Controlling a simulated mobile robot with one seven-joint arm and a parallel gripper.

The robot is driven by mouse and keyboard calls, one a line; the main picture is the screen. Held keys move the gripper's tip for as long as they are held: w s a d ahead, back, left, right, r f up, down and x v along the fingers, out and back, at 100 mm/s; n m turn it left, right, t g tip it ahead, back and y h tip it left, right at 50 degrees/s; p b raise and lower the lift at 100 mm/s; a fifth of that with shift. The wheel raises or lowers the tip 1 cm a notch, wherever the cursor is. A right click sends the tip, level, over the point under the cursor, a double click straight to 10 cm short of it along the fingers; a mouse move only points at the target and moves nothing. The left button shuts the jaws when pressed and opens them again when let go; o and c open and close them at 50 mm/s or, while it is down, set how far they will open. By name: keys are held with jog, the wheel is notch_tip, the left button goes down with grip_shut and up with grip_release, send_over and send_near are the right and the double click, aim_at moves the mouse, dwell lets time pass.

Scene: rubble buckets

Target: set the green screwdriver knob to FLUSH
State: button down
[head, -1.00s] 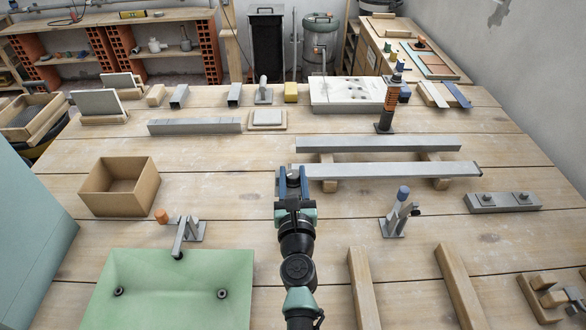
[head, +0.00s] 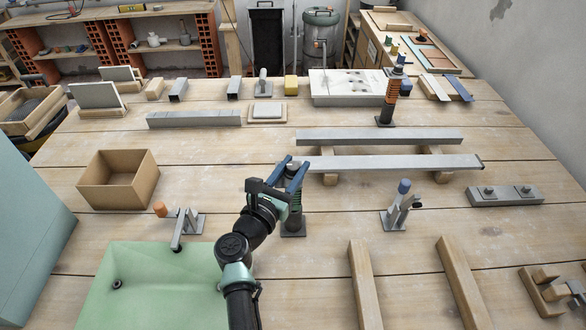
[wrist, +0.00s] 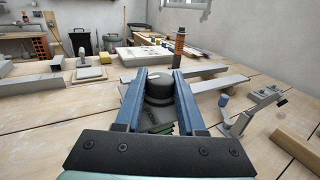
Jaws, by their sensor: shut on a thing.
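The green screwdriver knob stands upright on a dark base plate (head: 293,232) near the middle of the bench. Its body has green and dark bands (head: 294,217). In the wrist view, its dark round cap (wrist: 158,90) with a pale mark on top sits between my blue fingers. My gripper (head: 294,167) comes in from the lower left, with one finger on each side of the cap, and is shut on it. The fingers and wrist hide part of the body. No FLUSH label can be read.
A grey bar (head: 395,162) on wooden blocks lies just behind and to the right. A blue-capped stand (head: 402,205) is to the right, an orange-banded stand (head: 388,104) farther back. A small tap (head: 180,226) and green basin (head: 150,262) lie left.

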jog(key=c, duration=0.5)
grip_release()
jog(key=v, duration=1.3)
jog(key=shift+b, duration=0.3)
